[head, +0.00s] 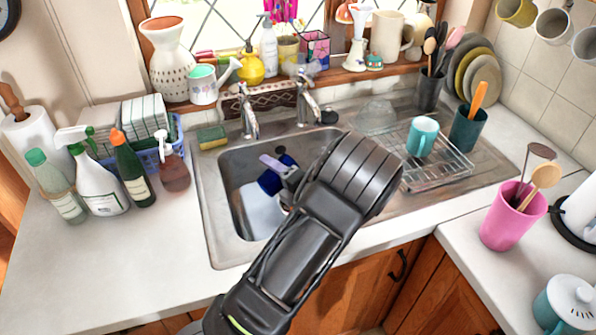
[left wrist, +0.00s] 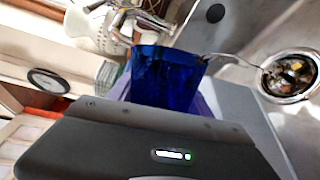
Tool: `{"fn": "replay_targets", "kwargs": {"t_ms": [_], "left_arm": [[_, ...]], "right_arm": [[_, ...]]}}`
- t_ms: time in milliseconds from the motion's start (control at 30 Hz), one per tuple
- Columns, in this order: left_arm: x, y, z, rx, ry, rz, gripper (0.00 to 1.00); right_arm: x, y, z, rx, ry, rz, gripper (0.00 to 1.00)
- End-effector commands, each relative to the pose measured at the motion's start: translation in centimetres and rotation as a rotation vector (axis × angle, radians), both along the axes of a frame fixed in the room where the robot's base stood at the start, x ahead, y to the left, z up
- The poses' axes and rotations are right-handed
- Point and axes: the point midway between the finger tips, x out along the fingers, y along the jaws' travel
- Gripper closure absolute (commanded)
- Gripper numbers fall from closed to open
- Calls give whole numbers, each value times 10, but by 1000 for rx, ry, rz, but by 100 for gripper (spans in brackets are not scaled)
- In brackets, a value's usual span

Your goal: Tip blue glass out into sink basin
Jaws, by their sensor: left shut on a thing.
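The blue glass (head: 268,183) is dark blue and partly hidden behind my left gripper (head: 274,175) in the head view. That gripper is shut on the glass, over the left part of the steel sink basin (head: 236,165). In the left wrist view, the blue glass (left wrist: 165,75) fills the space beyond the dark gripper body; its lower part is hidden. I cannot tell how far it is tilted or what it holds. The drain (left wrist: 290,75) has small mixed bits in it. My right gripper is not in view.
A white item (head: 258,212) lies in the basin. Two taps (head: 248,110) stand behind it. A wire rack (head: 437,165) with a teal mug (head: 422,136) is at the right. Bottles (head: 98,180) crowd the left counter. The front left counter is clear.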

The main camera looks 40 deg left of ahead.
Motion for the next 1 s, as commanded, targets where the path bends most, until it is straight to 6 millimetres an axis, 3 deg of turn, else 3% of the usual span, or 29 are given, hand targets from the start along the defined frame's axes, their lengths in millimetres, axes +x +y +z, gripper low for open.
{"fn": "replay_targets", "kwargs": {"t_ms": [1000], "left_arm": [[6,-1,6,21,110,1,97]], "right_arm": [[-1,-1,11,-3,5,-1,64]]}}
